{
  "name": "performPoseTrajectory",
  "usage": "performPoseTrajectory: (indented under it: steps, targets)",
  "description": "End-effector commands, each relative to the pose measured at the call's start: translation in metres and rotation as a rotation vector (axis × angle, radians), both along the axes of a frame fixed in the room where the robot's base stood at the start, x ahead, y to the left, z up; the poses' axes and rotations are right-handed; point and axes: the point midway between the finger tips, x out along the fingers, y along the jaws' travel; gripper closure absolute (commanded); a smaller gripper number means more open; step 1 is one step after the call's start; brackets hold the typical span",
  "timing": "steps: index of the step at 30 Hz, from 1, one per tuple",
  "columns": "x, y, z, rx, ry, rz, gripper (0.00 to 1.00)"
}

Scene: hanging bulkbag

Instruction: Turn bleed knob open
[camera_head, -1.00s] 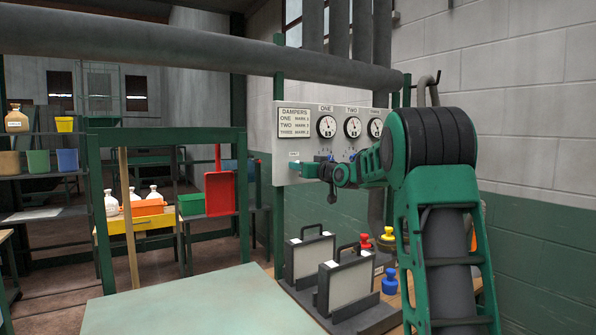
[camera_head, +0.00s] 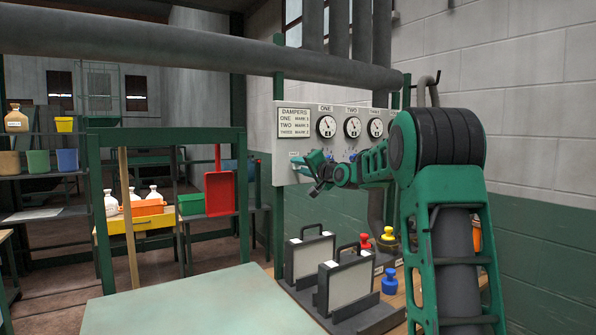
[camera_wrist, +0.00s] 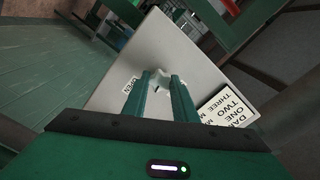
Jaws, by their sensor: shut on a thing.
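The pale bleed knob (camera_wrist: 160,80) is on the grey-white damper panel (camera_wrist: 185,60), close to the panel's edge in the wrist view. My gripper (camera_wrist: 160,84) is shut on the knob, with one green finger on each side. A small label (camera_wrist: 129,84), apparently reading OPEN, is beside the left finger. In the head view my gripper (camera_head: 297,163) is at the panel's lower left corner, where the fingers hide the knob. How far the knob is turned cannot be told.
Gauges (camera_head: 326,127) and a dampers sign (camera_head: 295,122) are on the panel above my gripper. Below stand two framed plates (camera_head: 345,285), with red, yellow and blue knobs (camera_head: 389,281) beside them. A large pipe (camera_head: 200,58) runs overhead.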

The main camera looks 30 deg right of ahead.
Motion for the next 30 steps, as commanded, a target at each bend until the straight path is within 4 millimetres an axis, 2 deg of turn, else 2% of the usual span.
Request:
performPoseTrajectory:
  steps: [18, 30]
  targets:
    - [-0.0006, -0.0032, -0.0045, 0.555, 0.024, -0.005, 0.97]
    - [-0.0005, -0.0034, -0.0060, 0.753, 0.033, -0.007, 0.97]
